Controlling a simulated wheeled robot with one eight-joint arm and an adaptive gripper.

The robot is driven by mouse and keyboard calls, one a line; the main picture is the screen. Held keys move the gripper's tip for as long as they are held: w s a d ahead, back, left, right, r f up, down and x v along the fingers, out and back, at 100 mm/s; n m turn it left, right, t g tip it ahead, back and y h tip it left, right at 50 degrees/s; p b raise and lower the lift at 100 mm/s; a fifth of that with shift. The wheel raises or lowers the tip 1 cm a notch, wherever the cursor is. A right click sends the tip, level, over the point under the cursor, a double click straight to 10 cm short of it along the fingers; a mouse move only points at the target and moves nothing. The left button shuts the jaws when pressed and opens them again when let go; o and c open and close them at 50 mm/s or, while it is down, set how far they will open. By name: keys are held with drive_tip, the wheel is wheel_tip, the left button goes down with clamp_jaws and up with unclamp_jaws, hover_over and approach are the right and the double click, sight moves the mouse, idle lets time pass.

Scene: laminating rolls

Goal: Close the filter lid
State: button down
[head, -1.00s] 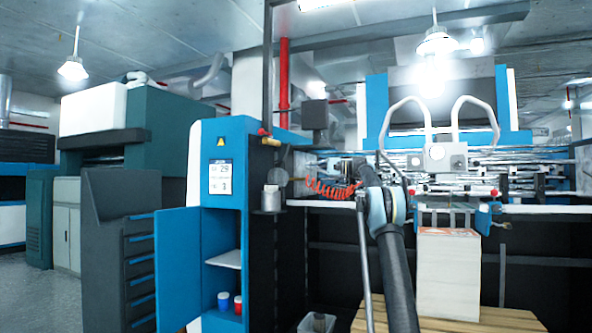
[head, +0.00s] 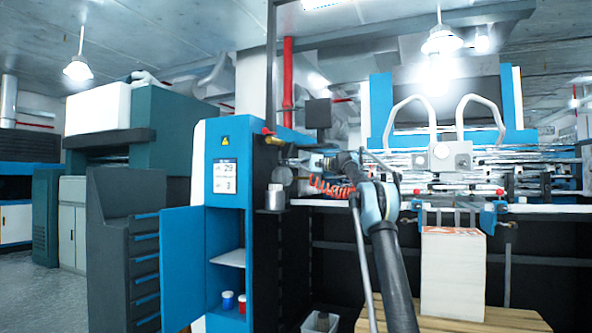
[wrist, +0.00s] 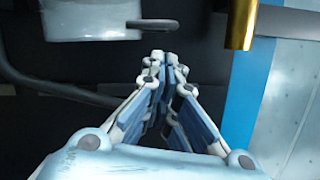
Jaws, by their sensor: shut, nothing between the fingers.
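The filter is a small grey-white cup (head: 275,199) on the black side panel of the blue cabinet. A round grey disc (head: 282,175), which looks like its raised lid, stands just above the cup. My gripper (head: 300,161) is up and to the right of the disc, close to it in the picture; I cannot tell if they touch. In the wrist view my gripper (wrist: 160,62) has its fingers together and empty. A pale, glossy cylinder (wrist: 90,20) with a dark loop is beyond them at upper left, probably part of the filter.
A brass fitting (head: 273,141) with a red knob juts out above the filter. A red coiled hose (head: 331,188) hangs beneath my arm. The blue cabinet door (head: 188,265) stands open at left. A paper stack (head: 452,275) sits on a pallet at right.

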drive_tip(key=shift+s+a+r, duration=0.15)
drive_tip(key=shift+s+a, duration=0.1)
drive_tip(key=shift+s, duration=0.45)
